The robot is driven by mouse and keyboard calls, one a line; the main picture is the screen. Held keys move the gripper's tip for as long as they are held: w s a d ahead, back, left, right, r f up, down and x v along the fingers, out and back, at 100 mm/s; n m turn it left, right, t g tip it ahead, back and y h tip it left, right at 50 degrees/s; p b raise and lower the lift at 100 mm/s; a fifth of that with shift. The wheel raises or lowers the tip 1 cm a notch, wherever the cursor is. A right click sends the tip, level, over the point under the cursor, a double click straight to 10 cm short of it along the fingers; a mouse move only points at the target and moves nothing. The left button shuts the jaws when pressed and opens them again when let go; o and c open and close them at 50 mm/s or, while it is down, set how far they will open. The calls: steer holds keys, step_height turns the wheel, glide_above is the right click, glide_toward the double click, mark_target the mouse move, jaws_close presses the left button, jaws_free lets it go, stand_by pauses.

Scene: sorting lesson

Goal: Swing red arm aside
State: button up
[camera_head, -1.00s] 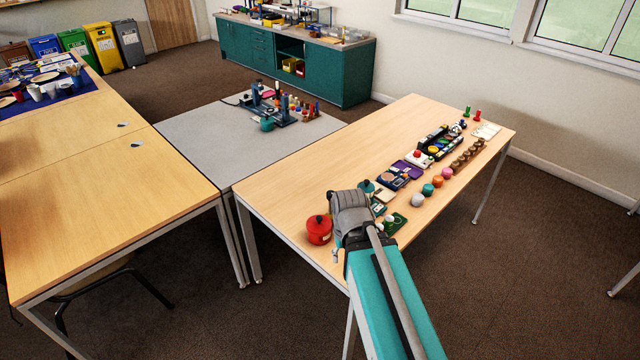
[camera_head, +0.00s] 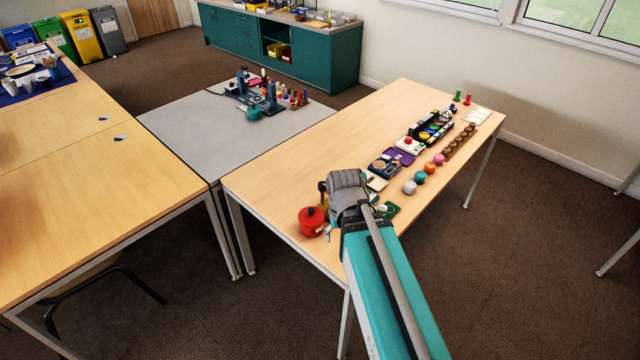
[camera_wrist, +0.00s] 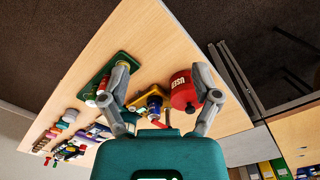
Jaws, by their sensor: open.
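My gripper (camera_wrist: 161,82) is open in the wrist view, its two fingers spread wide above the table. Between and below the fingers is a small stand with a yellow base (camera_wrist: 142,91) and a dark blue upright part (camera_wrist: 154,103). A small red piece (camera_wrist: 159,124) shows at its lower side, partly hidden by my gripper body; I cannot tell for sure that it is the red arm. In the head view my grey wrist covers most of this spot, and a dark knob (camera_head: 322,187) shows just left of it.
A red lidded pot (camera_head: 312,221) stands close to my gripper; in the wrist view the pot (camera_wrist: 183,92) is beside the right finger. A green board (camera_wrist: 106,82) lies by the left finger. Several coloured items line the table's right side. The table's left part (camera_head: 290,160) is clear.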

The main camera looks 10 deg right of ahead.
steer(key=w+r+m+p, duration=0.4)
steer(key=w+m, duration=0.6)
steer(key=w, duration=0.6)
step_height(320, 180, up, 4)
steer(key=f+m+p, duration=0.1)
steer(key=m+p, duration=0.2)
steer(key=m, duration=0.6)
glide_above(322, 184)
steer(key=shift+w+d+r, duration=0.1)
steer(key=shift+r, duration=0.15)
steer(key=shift+f, duration=0.1)
step_height(322, 184, down, 14)
steer(key=b, duration=1.3)
steer(key=shift+r, duration=0.2)
steer(key=c, duration=1.1)
jaws_close()
